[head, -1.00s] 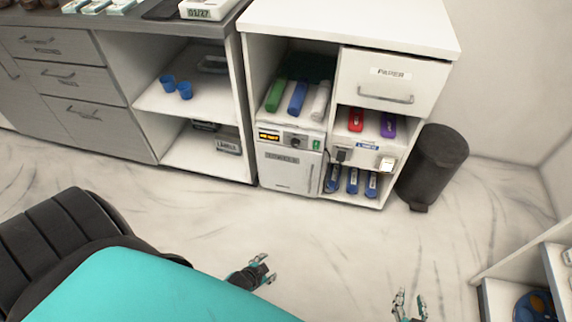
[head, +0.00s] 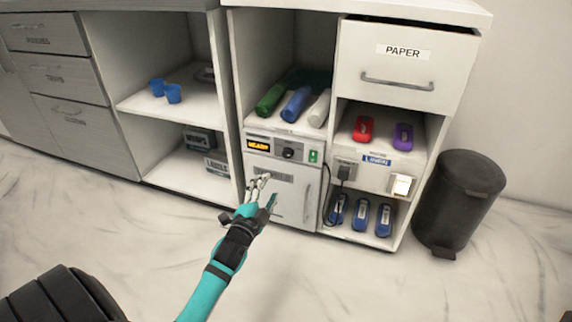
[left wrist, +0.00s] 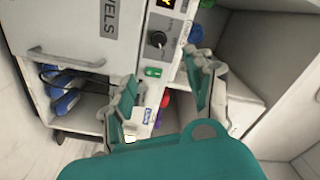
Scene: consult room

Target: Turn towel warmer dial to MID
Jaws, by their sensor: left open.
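The towel warmer (head: 296,208) is a white box with a closed door in the lower left of the white cabinet. Its panel has a lit orange display (head: 258,145), a round black dial (head: 289,152) and a green switch (head: 313,156). My left gripper (head: 266,190) is open and empty in front of the door, below the dial in the head view. In the left wrist view the dial (left wrist: 158,39) shows beyond the open fingers (left wrist: 160,75), apart from them. Its pointer setting is too small to read. My right gripper is out of view.
Rolled towels (head: 296,103) lie above the warmer. A PAPER drawer (head: 402,68), red and purple items, a plug with a cord (head: 346,171) and blue bottles (head: 361,217) are to its right. A black bin (head: 458,205) stands beside the cabinet. The floor in front is clear.

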